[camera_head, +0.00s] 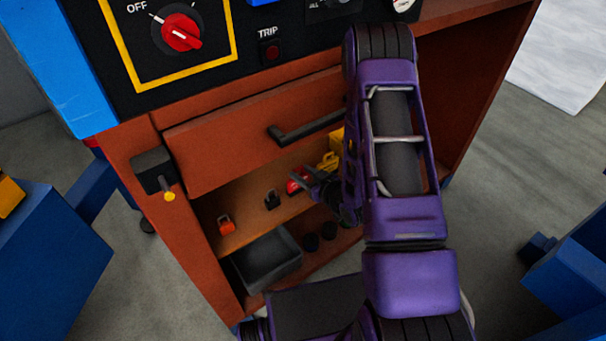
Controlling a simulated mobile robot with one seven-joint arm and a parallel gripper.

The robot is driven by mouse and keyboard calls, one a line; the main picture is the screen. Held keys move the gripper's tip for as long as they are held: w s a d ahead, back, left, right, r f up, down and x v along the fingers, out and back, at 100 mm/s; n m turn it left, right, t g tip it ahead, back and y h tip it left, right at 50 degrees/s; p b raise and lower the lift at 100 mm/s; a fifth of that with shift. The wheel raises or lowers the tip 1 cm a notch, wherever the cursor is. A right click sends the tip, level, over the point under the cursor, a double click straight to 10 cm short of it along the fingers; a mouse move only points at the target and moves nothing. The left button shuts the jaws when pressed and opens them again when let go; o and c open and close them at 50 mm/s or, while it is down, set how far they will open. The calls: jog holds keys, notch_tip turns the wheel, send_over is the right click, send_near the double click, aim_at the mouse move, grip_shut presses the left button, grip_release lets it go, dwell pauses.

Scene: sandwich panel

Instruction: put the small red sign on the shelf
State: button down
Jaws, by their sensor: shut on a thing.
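The small red sign (292,186) shows as a little red piece with a pale mark at the tips of my gripper (304,182). My gripper is shut on it, and the fingers and dark wrist hide part of it. Both are at the open front of the brown cabinet, over the shelf (249,222) below the drawer. I cannot tell whether the sign touches the shelf.
An orange padlock (226,225), a black padlock (271,199) and a yellow item (328,161) are on the shelf. Below are a dark bin (266,262) and black round pieces (311,242). The drawer (255,132) with its black handle (305,128) is overhead. My arm covers the cabinet's right side.

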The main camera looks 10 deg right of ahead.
jog(key=shift+f, duration=0.1)
jog(key=shift+c, duration=2.1)
grip_release()
jog(key=shift+s+d+r, duration=0.1)
jog(key=shift+s+r, duration=0.1)
jog(key=p+v, duration=0.1)
jog(key=v, duration=1)
jog(key=shift+s, duration=0.2)
jog(key=shift+d, duration=0.2)
